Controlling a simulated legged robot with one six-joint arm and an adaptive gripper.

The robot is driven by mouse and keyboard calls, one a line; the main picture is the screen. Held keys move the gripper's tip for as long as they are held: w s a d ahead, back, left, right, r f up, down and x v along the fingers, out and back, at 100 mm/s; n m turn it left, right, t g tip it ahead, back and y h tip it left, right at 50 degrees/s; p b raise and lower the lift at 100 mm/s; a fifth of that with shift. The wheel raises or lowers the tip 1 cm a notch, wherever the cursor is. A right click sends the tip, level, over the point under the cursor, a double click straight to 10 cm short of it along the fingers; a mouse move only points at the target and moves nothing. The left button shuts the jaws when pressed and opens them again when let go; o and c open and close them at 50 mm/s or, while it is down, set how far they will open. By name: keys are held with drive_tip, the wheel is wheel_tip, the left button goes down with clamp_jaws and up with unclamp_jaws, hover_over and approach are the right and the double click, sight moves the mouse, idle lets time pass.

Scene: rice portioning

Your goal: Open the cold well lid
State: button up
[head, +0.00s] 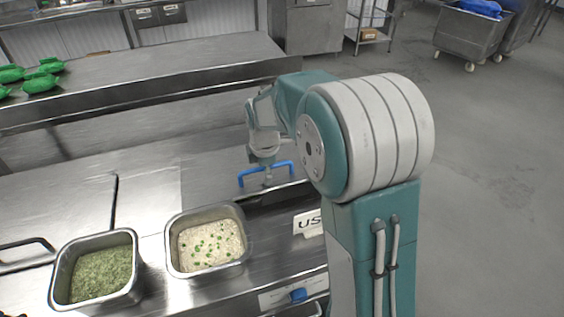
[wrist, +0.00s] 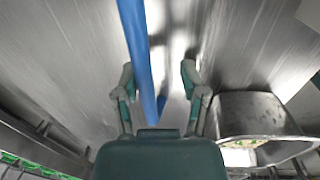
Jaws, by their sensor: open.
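The cold well lid (head: 210,185) is a flat brushed-metal panel set in the steel counter. It has a blue bar handle (head: 285,166) near its front edge; the handle also shows in the wrist view (wrist: 135,40). My gripper (head: 267,181) is at the handle, pointing down. In the wrist view my gripper (wrist: 158,76) has its fingers apart, with the blue bar running between them. I cannot tell whether either finger touches it. The lid lies about level, with a dark gap along its front edge; my arm hides its right side.
A metal pan of rice with green bits (head: 172,262) and a pan of green herbs (head: 60,285) stand in front. A white sign (head: 308,222) is at the counter's front right. A raised shelf (head: 150,75) behind holds green items (head: 40,82). Another handle (head: 30,243) is at left.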

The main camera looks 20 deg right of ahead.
wheel_tip(320, 180, up, 11)
drive_tip(key=s+r+m+t, duration=0.2)
drive_tip(key=s+m, duration=0.4)
drive_tip(key=s, duration=0.5)
drive_tip(key=shift+s+d+m, duration=0.15)
drive_tip(key=shift+d+m, duration=0.2)
drive_tip(key=shift+m, duration=0.05)
drive_tip(key=shift+r, duration=0.1)
drive_tip(key=w+n+g, duration=0.3)
drive_tip(key=w+n, duration=0.4)
drive_tip(key=w, duration=0.5)
drive_tip(key=f, duration=1.1)
drive_tip(key=shift+w+a+f, duration=0.1)
drive_tip(key=shift+w+f, duration=0.1)
drive_tip(key=shift+f, duration=0.05)
clamp_jaws()
